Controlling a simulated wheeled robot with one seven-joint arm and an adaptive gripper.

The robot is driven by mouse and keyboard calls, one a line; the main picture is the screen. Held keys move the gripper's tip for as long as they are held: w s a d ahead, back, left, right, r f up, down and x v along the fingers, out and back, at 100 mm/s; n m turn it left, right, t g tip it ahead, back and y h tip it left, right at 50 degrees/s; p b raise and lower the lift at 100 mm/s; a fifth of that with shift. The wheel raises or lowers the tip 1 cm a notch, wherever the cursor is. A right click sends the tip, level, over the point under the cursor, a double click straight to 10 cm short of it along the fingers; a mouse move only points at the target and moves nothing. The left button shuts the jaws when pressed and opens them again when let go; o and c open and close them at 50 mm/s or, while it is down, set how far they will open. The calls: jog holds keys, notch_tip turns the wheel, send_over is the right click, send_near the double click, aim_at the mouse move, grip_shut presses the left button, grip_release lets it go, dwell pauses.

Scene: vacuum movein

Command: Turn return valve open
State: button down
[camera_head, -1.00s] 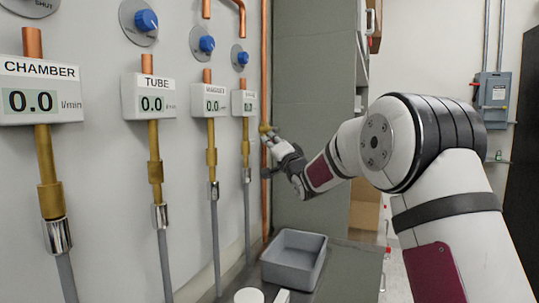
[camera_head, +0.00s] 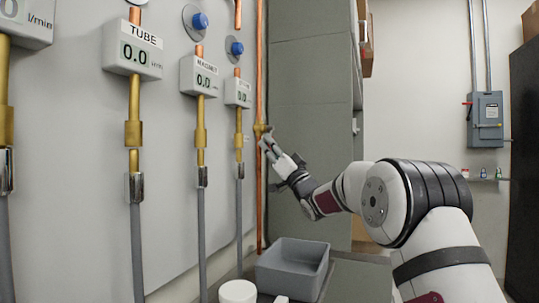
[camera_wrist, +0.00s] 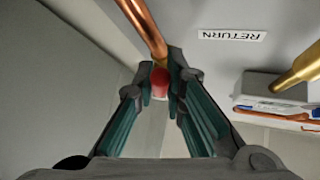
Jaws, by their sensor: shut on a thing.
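The return valve is a brass fitting (camera_head: 262,129) on the tall copper pipe by the wall's right end in the head view. Its red handle (camera_wrist: 160,82) shows in the wrist view, between my fingertips. My gripper (camera_wrist: 160,88) is shut on the red handle; it reaches the valve from the lower right in the head view (camera_head: 267,144). An upside-down RETURN label (camera_wrist: 232,35) is on the wall beside the copper pipe (camera_wrist: 143,25). My fingers hide part of the handle and the valve body, so I cannot tell its exact turn angle.
Several flow meters, including TUBE (camera_head: 133,50), hang on the wall at left, with blue knobs (camera_head: 200,21) above. A grey bin (camera_head: 292,268) and a white round container (camera_head: 238,291) stand below the valve. A grey cabinet (camera_head: 310,70) rises behind my gripper.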

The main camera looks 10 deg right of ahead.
jog(key=shift+w+d+f+n+y+b, duration=0.1)
jog(key=shift+w+d+n+y+b, duration=0.1)
jog(key=shift+n+y+b, duration=0.3)
jog(key=c, duration=1.6)
grip_release()
jog(key=shift+c, duration=0.2)
jog(key=v, duration=1.2)
jog(key=shift+s, duration=0.1)
jog(key=shift+c, duration=0.2)
